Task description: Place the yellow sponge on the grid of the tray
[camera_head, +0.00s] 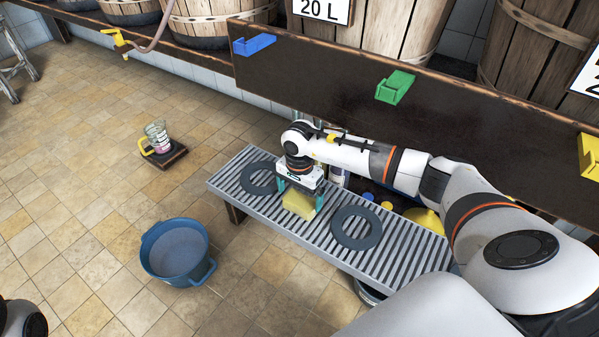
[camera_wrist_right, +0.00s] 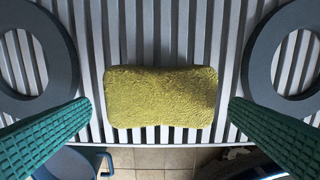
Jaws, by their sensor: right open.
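The yellow sponge (camera_head: 299,204) lies on the slatted grid of the grey tray (camera_head: 300,238), between two dark rings. In the right wrist view the sponge (camera_wrist_right: 161,97) lies flat across the slats (camera_wrist_right: 160,30), near the tray's edge. My right gripper (camera_head: 299,200) is above the sponge and pointing down. Its green fingers are open, one on each side of the sponge, with a gap on both sides in the wrist view (camera_wrist_right: 160,120). The left gripper does not show; only a bit of my left arm is at the lower left corner of the head view.
Dark rings (camera_head: 357,228) (camera_head: 258,179) lie on the tray on either side of the sponge. A blue tub (camera_head: 176,252) stands on the tiled floor, and a measuring jug (camera_head: 157,137) stands on a dark scale behind it. A dark shelf (camera_head: 330,75) with colored clips runs behind the arm.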

